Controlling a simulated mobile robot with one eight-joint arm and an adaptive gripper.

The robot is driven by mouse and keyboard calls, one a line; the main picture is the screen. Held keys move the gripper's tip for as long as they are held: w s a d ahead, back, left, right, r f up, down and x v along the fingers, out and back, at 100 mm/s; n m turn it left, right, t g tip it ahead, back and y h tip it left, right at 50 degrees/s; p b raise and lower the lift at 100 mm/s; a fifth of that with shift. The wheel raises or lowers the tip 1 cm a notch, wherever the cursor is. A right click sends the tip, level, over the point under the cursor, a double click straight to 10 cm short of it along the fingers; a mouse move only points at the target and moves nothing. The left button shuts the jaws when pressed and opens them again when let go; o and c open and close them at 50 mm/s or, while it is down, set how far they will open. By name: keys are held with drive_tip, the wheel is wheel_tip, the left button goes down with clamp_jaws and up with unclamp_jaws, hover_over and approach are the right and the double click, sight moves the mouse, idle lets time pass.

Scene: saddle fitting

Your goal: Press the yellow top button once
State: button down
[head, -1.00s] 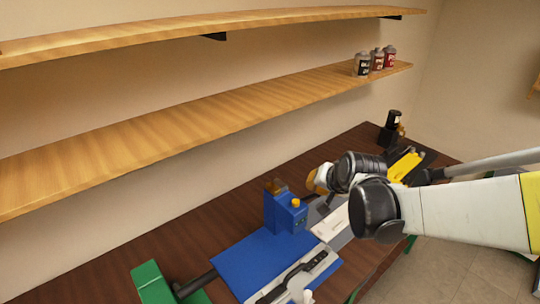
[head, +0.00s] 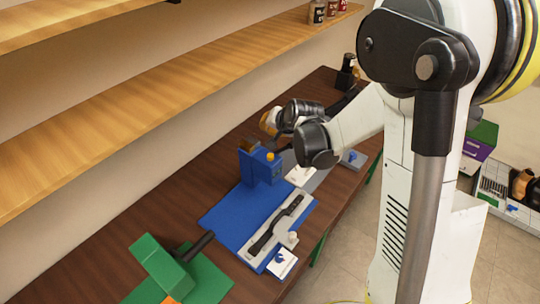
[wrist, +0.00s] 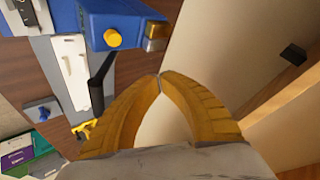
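The yellow button (head: 270,157) is a small round knob on the blue box (head: 250,170), which stands at the back of the blue mat. In the wrist view the button (wrist: 113,38) shows at the upper left on the blue housing (wrist: 95,15). My gripper (head: 266,124) is above and behind the box in the head view, apart from the button. In the wrist view its yellow fingers (wrist: 159,75) meet at the tips, with nothing between them. The fingertips lie below and right of the button there.
A grey tray (head: 268,245) with a black tool lies on the blue mat (head: 228,217). A green block (head: 160,265) is at front left. Shelves (head: 150,120) run along the wall.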

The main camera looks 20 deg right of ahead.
sight(269, 154)
wheel_tip(269, 154, down, 8)
drive_tip(key=b, duration=0.5)
drive_tip(key=shift+r, duration=0.2)
drive_tip(key=shift+f+b, duration=0.45)
drive_tip(key=shift+b, duration=0.1)
drive_tip(key=shift+f, duration=0.15)
idle(0.5)
drive_tip(key=shift+f+b, duration=0.3)
drive_tip(key=shift+b, duration=0.25)
drive_tip(key=shift+f+b, duration=0.65)
drive_tip(key=shift+b, duration=0.05)
idle(0.5)
drive_tip(key=shift+r, duration=0.1)
drive_tip(key=shift+r+p, duration=0.65)
drive_tip(key=shift+r, duration=0.35)
